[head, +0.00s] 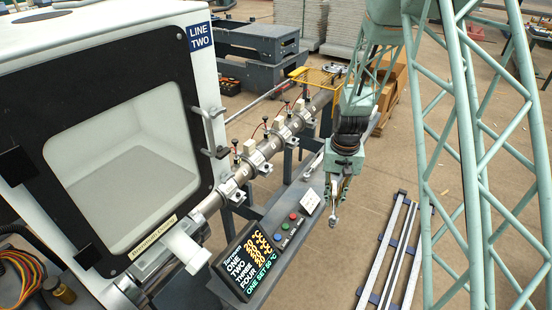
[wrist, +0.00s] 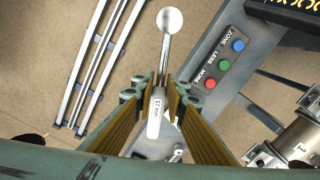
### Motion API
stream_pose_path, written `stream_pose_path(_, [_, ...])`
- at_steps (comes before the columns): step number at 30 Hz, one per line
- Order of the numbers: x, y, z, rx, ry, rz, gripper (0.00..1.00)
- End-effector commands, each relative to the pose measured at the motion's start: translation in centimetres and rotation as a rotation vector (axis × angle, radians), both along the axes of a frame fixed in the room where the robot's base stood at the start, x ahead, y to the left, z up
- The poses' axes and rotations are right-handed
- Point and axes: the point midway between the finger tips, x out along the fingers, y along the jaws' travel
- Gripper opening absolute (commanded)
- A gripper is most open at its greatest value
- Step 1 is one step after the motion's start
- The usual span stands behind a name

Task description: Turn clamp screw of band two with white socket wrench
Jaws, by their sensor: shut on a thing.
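The barrel (head: 211,205) runs diagonally from the white machine to the back, with several clamp bands (head: 259,159) along it. I cannot tell which band is two, and its screw is too small to make out. My gripper (head: 340,188) hangs to the right of the barrel, apart from it. In the wrist view my gripper (wrist: 166,92) is shut on the white socket wrench (wrist: 155,116), whose white part carries a dark marking. A shiny round end (wrist: 170,20) sticks out past the fingertips. In the wrist view part of the barrel (wrist: 300,140) shows at the lower right.
A temperature display (head: 250,262) and a panel with red, green and blue buttons (head: 286,226) stand in front of the barrel. The white machine (head: 120,180) fills the left. Metal rails (head: 396,250) lie on the floor at right. Thin red-tipped leads rise near the bands.

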Motion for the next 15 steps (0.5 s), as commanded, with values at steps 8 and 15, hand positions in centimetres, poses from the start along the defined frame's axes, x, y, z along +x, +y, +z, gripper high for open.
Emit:
stream_pose_path(8, [1.8,1.7,0.5,0.0,-0.001,-0.234,0.0])
stream_pose_path(15, [3.4,3.3,1.0,0.0,0.0,-0.451,0.0])
